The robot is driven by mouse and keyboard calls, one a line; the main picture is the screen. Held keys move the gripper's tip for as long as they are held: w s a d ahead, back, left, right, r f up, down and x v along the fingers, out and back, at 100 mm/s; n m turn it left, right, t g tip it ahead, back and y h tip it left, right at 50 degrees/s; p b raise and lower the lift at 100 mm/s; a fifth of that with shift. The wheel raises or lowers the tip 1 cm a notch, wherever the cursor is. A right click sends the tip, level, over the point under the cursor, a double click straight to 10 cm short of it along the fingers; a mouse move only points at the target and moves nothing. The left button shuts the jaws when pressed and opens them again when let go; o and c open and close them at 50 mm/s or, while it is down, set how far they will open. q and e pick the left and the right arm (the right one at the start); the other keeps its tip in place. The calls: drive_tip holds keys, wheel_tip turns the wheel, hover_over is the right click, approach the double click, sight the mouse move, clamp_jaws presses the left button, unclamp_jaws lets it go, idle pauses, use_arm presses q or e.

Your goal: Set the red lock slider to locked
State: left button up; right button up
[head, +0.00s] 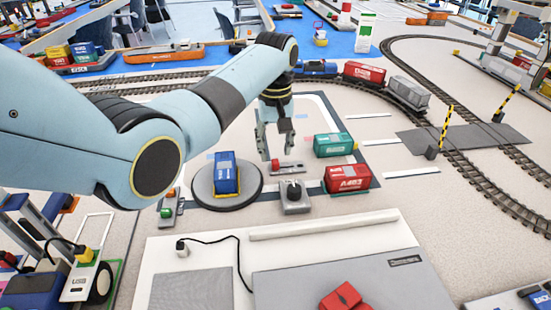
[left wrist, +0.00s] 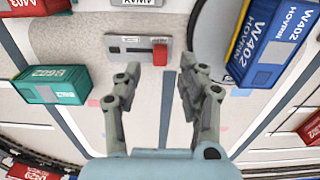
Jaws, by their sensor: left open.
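The red lock slider (head: 275,164) is a small red block on a low grey plate (head: 292,168) on the floor. In the head view it sits at the left end of the plate. In the left wrist view the red slider (left wrist: 160,54) is at the right end of the slot in the grey plate (left wrist: 128,48). My left gripper (head: 276,148) points down just above and behind the slider. Its two fingers (left wrist: 160,68) are apart with nothing between them, and the slider lies just beyond the tips. Any lettering on the plate is too small to read.
A blue container (head: 227,172) stands on a round grey turntable (head: 205,195) to the left. A green container (head: 333,145) and a red container (head: 347,178) stand to the right. A grey box with a dark knob (head: 293,190) sits in front.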

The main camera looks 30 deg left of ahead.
sight(275, 161)
use_arm(q)
drive_tip(key=shift+f+b, duration=0.3)
drive_tip(key=shift+f, duration=1.5)
clamp_jaws()
